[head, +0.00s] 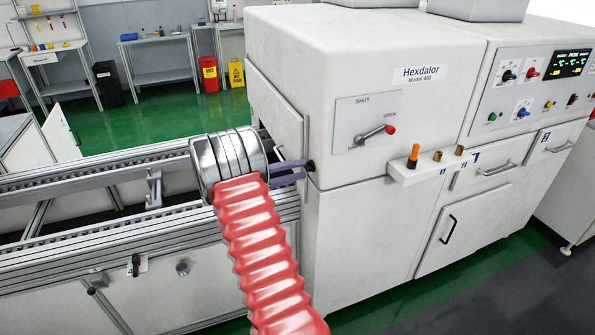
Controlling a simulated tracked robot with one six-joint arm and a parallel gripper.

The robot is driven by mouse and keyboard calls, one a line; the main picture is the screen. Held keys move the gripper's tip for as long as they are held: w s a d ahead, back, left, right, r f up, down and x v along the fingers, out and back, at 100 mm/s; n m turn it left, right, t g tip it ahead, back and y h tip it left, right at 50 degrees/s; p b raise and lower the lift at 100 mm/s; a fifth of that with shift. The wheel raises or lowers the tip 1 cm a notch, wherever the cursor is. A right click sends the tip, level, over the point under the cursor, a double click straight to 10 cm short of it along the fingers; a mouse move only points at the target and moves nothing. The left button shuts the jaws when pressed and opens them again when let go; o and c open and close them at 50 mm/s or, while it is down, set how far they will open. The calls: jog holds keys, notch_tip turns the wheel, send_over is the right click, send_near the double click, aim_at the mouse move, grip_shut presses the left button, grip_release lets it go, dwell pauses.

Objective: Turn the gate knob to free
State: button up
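My gripper (308,170) reaches right from the metal wrist at the end of my red arm. Its two purple fingers end at the left front edge of the white machine (345,215). A small dark piece (311,165) shows at the fingertips; I cannot tell whether it is a knob or part of the fingers, nor how far apart the tips are. No knob is readably marked as the gate knob.
The conveyor (100,180) runs left from the machine. A red-tipped lever (378,132) sits on a plate marked SHUT and OPEN. A small shelf (430,168) with an orange-topped piece juts out to the right. A control panel (530,85) is farther right.

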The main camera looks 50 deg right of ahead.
jog(key=v, duration=1.3)
jog(key=shift+f, duration=0.15)
jog(key=s+a+f+n+t+y, duration=0.1)
jog(key=s+a+f+n+y, duration=0.25)
jog(key=f, duration=0.45)
jog(key=s+a+n+t+y, duration=0.2)
jog(key=s+a+y, duration=0.25)
jog(key=a, duration=0.35)
jog(key=s+a+r+t+y, duration=0.2)
jog(key=s+a+r+t, duration=0.2)
jog(key=a+r, duration=0.2)
jog(key=s+a+r+t+y, duration=0.3)
jog(key=s+a+r+t, duration=0.1)
jog(key=a, duration=0.7)
jog(key=s+a+r+t+y, duration=0.2)
jog(key=s+a+r+t, duration=0.1)
jog(key=s+a+r, duration=0.2)
jog(key=shift+s+a+r+n+t, duration=0.3)
jog(key=shift+a+r+n+t, duration=0.15)
jog(key=shift+a+r, duration=1.15)
